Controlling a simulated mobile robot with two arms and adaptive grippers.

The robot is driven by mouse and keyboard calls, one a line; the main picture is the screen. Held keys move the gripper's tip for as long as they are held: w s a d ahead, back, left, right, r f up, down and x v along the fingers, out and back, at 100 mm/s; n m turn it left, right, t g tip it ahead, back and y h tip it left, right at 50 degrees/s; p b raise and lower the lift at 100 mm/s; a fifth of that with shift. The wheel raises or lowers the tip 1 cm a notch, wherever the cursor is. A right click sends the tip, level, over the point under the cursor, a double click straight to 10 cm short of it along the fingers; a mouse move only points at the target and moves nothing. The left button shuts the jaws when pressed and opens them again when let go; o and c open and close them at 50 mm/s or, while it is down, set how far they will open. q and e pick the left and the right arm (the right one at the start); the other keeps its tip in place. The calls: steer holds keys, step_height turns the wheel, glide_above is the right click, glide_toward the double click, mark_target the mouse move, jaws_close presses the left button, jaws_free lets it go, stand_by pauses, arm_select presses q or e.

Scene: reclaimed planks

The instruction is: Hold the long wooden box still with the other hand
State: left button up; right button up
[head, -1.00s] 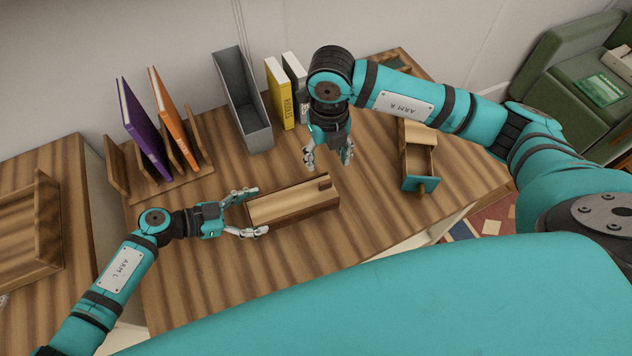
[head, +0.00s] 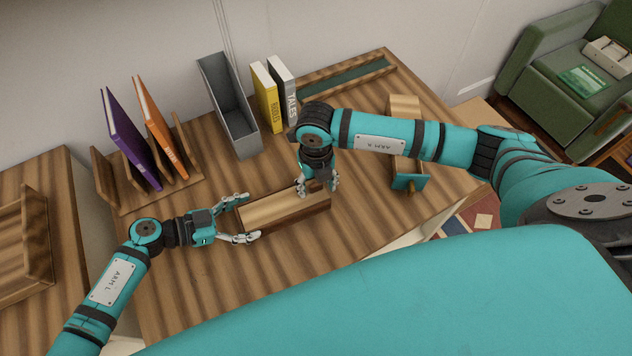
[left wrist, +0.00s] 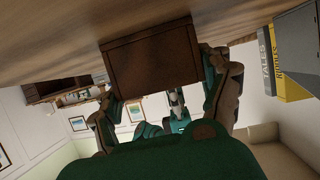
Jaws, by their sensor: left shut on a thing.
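The long wooden box (head: 285,213) lies on the desk with its pale sliding lid on top. My left gripper (head: 248,217) is shut on its left end, one finger on each long side. In the left wrist view, the box's dark end face (left wrist: 150,65) sits between the two fingers. My right gripper (head: 318,187) points down over the right end of the box, its fingers on either side of the small dark block on the lid. Whether the right fingers touch the block cannot be told.
A grey bin (head: 229,108), a yellow book (head: 266,97) and a grey book (head: 283,90) stand behind the box. A rack (head: 183,192) holds purple and orange books. A small box with a teal front (head: 410,182) is at the right. The desk front is clear.

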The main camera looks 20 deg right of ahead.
jaws_close()
steer(key=d, duration=1.1)
steer(key=shift+d, duration=0.1)
steer(key=shift+o, duration=0.4)
jaws_free()
step_height(320, 180, up, 12)
